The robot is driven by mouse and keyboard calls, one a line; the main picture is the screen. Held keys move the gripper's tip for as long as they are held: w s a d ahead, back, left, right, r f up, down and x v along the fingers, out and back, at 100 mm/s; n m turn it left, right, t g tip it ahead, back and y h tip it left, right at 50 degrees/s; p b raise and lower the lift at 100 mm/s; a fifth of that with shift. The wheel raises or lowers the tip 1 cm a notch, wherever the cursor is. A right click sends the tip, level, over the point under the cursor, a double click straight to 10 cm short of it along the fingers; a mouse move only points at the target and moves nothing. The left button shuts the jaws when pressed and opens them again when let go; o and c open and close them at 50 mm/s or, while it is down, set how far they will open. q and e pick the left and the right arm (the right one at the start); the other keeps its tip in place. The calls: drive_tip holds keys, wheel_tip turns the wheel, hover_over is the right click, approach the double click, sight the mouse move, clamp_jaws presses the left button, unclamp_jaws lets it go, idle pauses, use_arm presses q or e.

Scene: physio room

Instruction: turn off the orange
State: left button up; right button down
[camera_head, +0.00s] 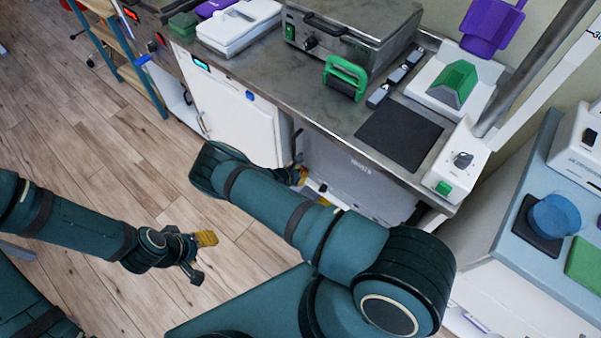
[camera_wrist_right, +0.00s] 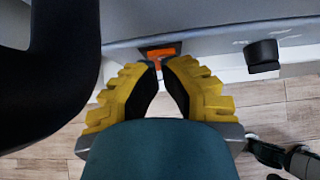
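An orange switch (camera_wrist_right: 160,52) shows in the right wrist view on the low edge of a pale grey panel, straight beyond my right fingertips. Part of it is hidden by the tips, and I cannot tell whether they touch it. My right gripper (camera_wrist_right: 161,66) has yellow ridged fingers with the tips drawn nearly together and nothing visible held. In the head view my own arm mostly hides it beside the workbench; a yellow finger part (camera_head: 299,173) shows. My left gripper (camera_head: 198,257) hangs over the wooden floor, fingers apart and empty.
A steel workbench (camera_head: 262,68) carries a metal box appliance (camera_head: 350,35), a green-handled roller (camera_head: 345,77) and a black mat (camera_head: 399,134). A white cabinet front (camera_head: 235,115) is below. A pale blue surface (camera_head: 525,240) stands right.

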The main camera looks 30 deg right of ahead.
use_arm(q)
drive_tip(key=shift+d+r+p, duration=0.1)
drive_tip(key=shift+r+p, duration=0.65)
drive_tip(key=shift+r, duration=0.05)
use_arm(e)
drive_tip(key=shift+r, duration=0.8)
